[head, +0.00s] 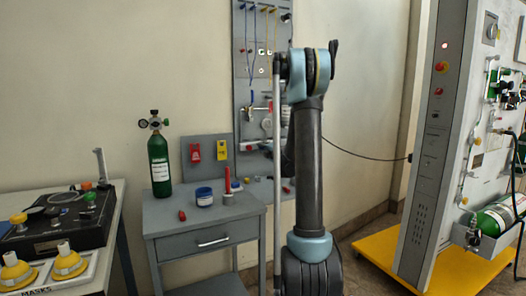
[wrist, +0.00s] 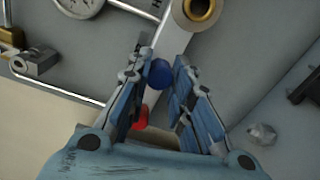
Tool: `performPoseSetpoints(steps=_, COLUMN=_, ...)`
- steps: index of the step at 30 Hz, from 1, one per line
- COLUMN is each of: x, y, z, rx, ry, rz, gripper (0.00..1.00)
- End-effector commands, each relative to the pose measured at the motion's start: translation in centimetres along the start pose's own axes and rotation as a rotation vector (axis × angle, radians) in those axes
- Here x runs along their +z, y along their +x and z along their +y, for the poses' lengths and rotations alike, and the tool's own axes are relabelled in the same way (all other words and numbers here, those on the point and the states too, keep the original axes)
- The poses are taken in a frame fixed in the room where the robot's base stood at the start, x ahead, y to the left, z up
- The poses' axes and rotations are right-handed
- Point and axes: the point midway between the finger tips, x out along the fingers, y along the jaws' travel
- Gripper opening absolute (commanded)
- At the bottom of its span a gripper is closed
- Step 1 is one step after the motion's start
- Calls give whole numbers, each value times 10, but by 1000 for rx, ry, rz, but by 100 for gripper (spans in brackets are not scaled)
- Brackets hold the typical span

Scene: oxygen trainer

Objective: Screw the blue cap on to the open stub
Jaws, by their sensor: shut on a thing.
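In the wrist view my gripper (wrist: 160,78) is shut on a small blue cap (wrist: 160,73), held between the fingertips. A pale pipe end with a brass-coloured open ring (wrist: 199,11) shows at the top edge, beyond the fingertips and a little to the right; it looks like the open stub. The cap appears apart from this ring. A red thing (wrist: 140,118) shows lower between the fingers, partly hidden by the left finger. In the head view my arm hides my gripper, the cap and the stub.
The wrist view shows a grey panel with a curved metal rail (wrist: 60,85), a brass padlock (wrist: 11,36) and a grey block (wrist: 37,62). In the head view a wall board (head: 245,45) stands behind my arm. A grey cabinet (head: 165,222) holds a green cylinder (head: 159,165).

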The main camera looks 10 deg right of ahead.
Motion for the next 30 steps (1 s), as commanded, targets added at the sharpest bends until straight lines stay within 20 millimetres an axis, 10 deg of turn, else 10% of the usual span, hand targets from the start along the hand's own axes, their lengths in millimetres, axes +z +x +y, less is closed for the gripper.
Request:
performPoseSetpoints(steps=1, x=4, y=-2, z=-2, rx=-3, ry=-3, rz=-9, gripper=0)
performPoseSetpoints(steps=2, x=4, y=-2, z=-2, rx=-3, ry=-3, rz=-9, gripper=27)
performPoseSetpoints(steps=4, x=3, y=-2, z=-2, rx=-3, ry=-3, rz=-8, gripper=40)
performPoseSetpoints(steps=30, x=0, y=-25, z=0, rx=0, ry=-36, rz=0, gripper=40)
